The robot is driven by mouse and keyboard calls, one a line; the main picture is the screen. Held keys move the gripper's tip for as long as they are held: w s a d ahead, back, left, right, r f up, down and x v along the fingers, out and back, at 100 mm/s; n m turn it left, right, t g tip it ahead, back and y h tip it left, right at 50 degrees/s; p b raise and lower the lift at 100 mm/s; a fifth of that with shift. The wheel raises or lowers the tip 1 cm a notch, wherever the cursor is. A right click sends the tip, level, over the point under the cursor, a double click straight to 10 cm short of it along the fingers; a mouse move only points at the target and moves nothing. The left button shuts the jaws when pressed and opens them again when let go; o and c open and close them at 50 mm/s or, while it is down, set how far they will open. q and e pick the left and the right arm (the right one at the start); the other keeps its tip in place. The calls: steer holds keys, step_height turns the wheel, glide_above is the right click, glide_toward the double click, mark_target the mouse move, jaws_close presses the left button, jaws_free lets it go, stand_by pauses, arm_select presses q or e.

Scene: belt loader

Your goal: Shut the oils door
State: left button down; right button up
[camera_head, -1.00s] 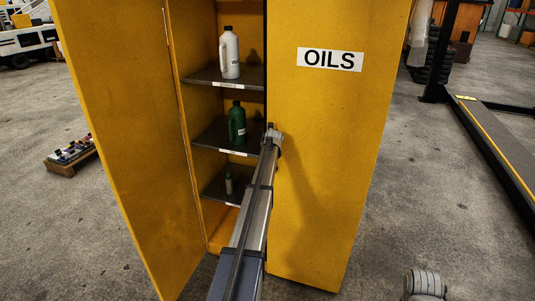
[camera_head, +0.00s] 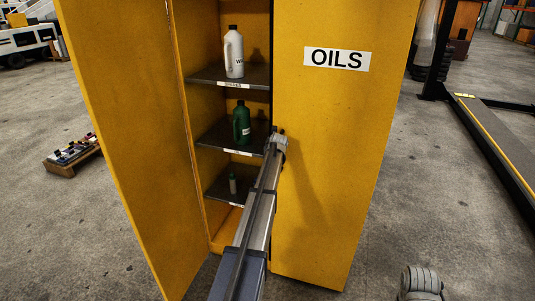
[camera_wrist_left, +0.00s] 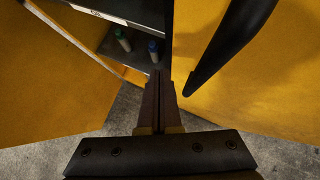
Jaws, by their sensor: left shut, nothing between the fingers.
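The yellow cabinet has a door marked OILS (camera_head: 325,150) on the right of the head view; whether it is fully shut I cannot tell. A second yellow door (camera_head: 125,150) on the left stands wide open. My left gripper (camera_head: 277,138) reaches up to the left edge of the OILS door, beside the cabinet opening. In the left wrist view its fingers (camera_wrist_left: 158,80) are together and empty, with the yellow door panel (camera_wrist_left: 265,85) to their right. A dark curved bar (camera_wrist_left: 225,45), apparently a handle, stands in front of that panel. Contact with the door is unclear.
Shelves inside hold a white bottle (camera_head: 234,55), a green bottle (camera_head: 241,122) and a small bottle (camera_head: 232,184). A low wooden tray of small items (camera_head: 72,155) lies on the floor at left.

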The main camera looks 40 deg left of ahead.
arm_select(q)
steer(key=s+d+r+p, duration=0.1)
steer(key=s+r+p, duration=0.5)
steer(key=s+r, duration=0.1)
steer(key=shift+d, duration=0.4)
steer(key=s+d+f+n+g+h, duration=0.1)
steer(key=s+d+f+n, duration=0.2)
steer(key=d, duration=0.8)
steer(key=s+d+f+n+g+h+b, duration=0.1)
steer(key=s+d+n, duration=0.3)
steer(key=d, duration=0.7)
steer(key=s+d+f+n+h, duration=0.2)
steer(key=s+d+n, duration=0.15)
steer(key=d, duration=0.75)
steer(key=s+d+f+n+g+h+b, duration=0.1)
steer(key=s+d+f+n+g, duration=0.2)
steer(key=s+d+n, duration=0.9)
steer(key=s+d+g, duration=0.1)
steer(key=s+d, duration=0.7)
steer(key=s, duration=0.4)
steer(key=shift+d+n, duration=0.25)
steer(key=shift+n, duration=0.1)
